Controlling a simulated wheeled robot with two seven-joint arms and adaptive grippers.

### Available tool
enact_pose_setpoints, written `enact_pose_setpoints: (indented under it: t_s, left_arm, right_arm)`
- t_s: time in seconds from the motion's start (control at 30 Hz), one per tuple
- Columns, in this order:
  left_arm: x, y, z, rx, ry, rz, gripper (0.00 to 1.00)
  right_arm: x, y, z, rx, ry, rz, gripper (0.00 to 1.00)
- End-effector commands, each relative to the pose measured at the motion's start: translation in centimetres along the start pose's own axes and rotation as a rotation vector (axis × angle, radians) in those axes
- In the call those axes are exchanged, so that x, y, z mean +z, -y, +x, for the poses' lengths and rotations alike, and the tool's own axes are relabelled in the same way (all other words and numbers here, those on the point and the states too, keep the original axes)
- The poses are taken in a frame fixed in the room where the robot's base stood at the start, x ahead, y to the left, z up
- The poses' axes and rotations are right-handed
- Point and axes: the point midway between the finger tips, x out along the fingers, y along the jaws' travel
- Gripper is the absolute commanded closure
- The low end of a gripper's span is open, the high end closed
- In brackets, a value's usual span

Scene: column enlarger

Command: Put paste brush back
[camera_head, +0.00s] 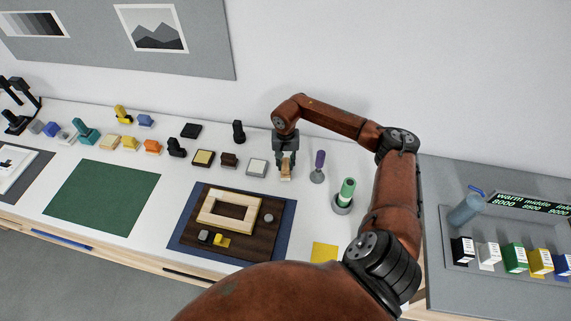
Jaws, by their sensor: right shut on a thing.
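My right gripper (286,158) is above the back part of the white counter, right of the small light-grey block. It is shut on a small tan, wood-coloured piece (286,173), which looks like the paste brush. The gripper fingers cover its upper part. I cannot tell whether its lower end touches the counter. To its right stands a purple-handled tool (319,160) on a pale round foot. Further right and nearer, a green cylinder (348,188) stands in a grey round holder (342,207). My left gripper is out of view.
A light wooden frame (206,212) and small blocks lie on a dark board (195,227) over a blue mat. A green mat (100,200) lies left. Several stamps and blocks line the back. A yellow square (324,252) lies near the front. Bottles stand on the right grey counter (440,222).

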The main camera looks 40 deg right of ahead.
Motion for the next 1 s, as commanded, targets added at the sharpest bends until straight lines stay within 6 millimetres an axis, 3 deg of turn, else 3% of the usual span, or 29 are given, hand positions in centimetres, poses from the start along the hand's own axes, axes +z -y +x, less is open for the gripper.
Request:
enact_pose_setpoints:
  t_s: [0.43,0.47,0.5,0.77,1.0]
  left_arm:
    - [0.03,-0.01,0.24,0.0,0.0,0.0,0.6]
    - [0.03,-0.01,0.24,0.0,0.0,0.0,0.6]
    - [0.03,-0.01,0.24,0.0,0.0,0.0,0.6]
    - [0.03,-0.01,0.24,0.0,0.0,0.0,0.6]
    - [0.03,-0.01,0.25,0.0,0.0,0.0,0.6]
  right_arm:
    - [-0.02,0.02,0.24,-0.001,-0.001,0.0,1.0]
    - [-0.02,0.02,0.24,-0.001,-0.001,0.0,0.77]
    - [-0.02,0.02,0.25,-0.001,-0.001,0.0,0.74]
    - [0.0,0.02,0.27,0.0,0.0,0.0,0.57]
    - [0.02,0.0,0.31,0.0,0.0,0.0,0.57]
